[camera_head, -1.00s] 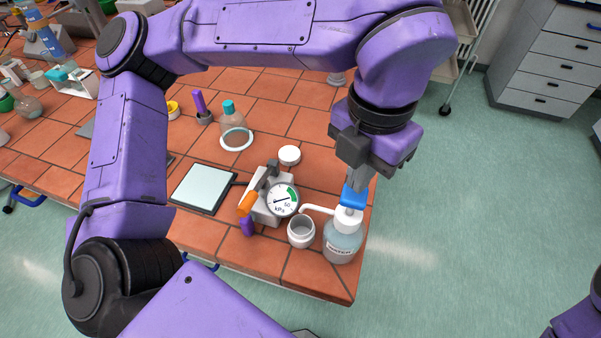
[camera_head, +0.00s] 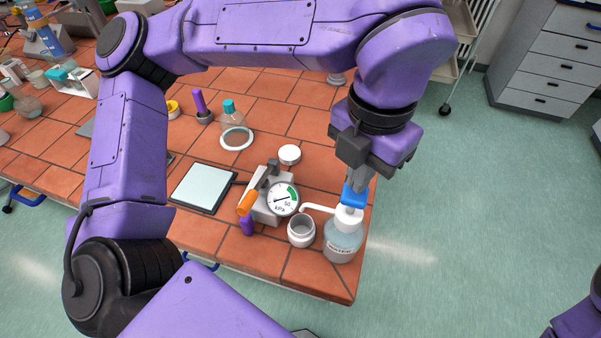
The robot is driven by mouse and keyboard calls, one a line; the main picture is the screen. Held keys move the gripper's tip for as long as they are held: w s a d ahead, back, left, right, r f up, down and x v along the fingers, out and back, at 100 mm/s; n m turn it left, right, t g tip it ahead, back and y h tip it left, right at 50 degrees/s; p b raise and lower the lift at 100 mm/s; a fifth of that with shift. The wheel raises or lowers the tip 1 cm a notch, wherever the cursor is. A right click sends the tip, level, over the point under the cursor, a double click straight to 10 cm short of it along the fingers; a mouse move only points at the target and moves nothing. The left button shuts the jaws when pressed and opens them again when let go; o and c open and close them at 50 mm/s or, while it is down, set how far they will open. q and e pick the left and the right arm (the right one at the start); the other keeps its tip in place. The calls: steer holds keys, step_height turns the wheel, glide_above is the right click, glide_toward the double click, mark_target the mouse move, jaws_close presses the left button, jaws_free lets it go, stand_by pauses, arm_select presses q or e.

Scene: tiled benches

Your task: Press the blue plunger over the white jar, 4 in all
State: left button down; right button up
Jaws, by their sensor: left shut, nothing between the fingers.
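The blue plunger (camera_head: 353,196) tops a clear pump bottle (camera_head: 343,243) with a white collar, near the bench's right corner. Its white spout points left, toward the open white jar (camera_head: 301,231) standing beside the bottle. My left gripper (camera_head: 362,180) comes down from above, shut, with its fingertips at the plunger's top; it seems to touch it. The fingers partly hide the plunger. Nothing is held between them. My right gripper is out of view; only a bit of purple arm shows at the lower right.
A pump with a pressure gauge (camera_head: 283,199) and orange handle stands left of the jar. A white lid (camera_head: 289,154) lies behind it. A flat plate (camera_head: 203,188) lies further left. The bench edge is close right of the bottle.

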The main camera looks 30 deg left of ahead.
arm_select(q)
steer(key=shift+f+b, duration=1.7)
steer(key=shift+f, duration=0.7)
steer(key=shift+r, duration=0.15)
step_height(320, 180, up, 5)
steer(key=p, duration=0.4)
steer(key=shift+p, duration=0.35)
steer(key=shift+f, duration=0.2)
